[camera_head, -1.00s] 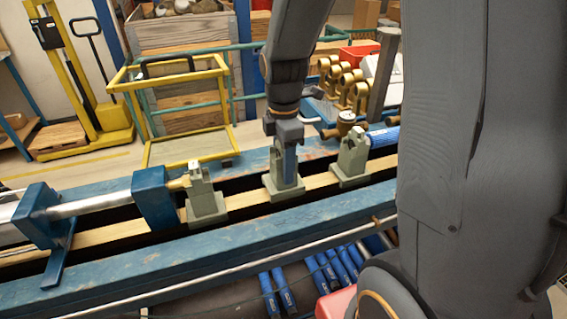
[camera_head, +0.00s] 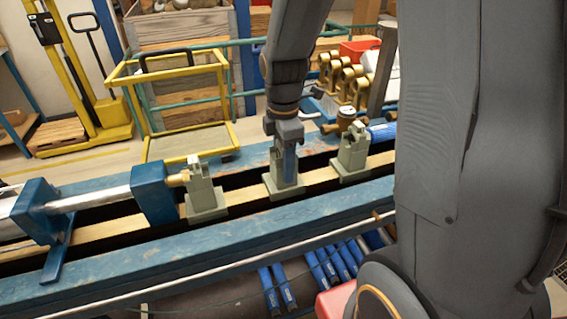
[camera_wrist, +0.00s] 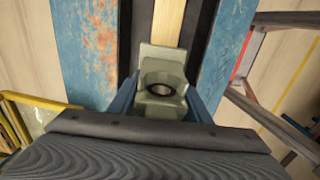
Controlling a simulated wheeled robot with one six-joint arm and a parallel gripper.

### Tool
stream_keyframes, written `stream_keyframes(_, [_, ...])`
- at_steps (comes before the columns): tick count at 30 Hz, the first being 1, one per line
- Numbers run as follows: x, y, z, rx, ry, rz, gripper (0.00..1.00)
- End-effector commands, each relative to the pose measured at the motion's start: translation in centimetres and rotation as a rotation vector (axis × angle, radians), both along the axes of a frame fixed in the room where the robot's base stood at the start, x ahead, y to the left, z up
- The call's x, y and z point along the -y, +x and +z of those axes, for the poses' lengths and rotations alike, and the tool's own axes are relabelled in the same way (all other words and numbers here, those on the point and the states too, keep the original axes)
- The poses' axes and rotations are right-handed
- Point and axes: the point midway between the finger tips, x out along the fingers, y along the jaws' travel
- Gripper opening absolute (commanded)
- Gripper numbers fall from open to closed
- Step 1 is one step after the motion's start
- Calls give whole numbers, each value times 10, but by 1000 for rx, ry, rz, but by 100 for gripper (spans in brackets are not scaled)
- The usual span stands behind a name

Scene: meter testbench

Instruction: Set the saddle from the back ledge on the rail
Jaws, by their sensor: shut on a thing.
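My gripper (camera_head: 285,150) is shut on a grey-green saddle (camera_head: 285,187), with a blue finger visible along its side. The saddle is upright, and its base appears to be on the tan rail (camera_head: 240,198), in line with two similar saddles. I cannot tell whether a thin gap remains under it. One similar saddle (camera_head: 204,193) stands to the left and another (camera_head: 352,155) to the right. In the wrist view the held saddle (camera_wrist: 162,78), with a round dark hole, sits between both fingers, over the line of the rail (camera_wrist: 169,22).
Blue beams (camera_head: 250,230) run along both sides of the rail. A blue clamp with a steel cylinder (camera_head: 95,196) is at the left. A brass meter (camera_head: 346,118) and a blue cylinder (camera_head: 383,133) are behind the right saddle. Brass fittings (camera_head: 350,82) stand farther back.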

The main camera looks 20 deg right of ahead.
Motion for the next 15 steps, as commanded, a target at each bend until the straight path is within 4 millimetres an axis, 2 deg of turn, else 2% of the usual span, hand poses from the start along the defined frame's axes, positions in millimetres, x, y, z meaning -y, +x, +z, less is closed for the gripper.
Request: stream_keyframes(15, [0,1,-5,1,0,0,0])
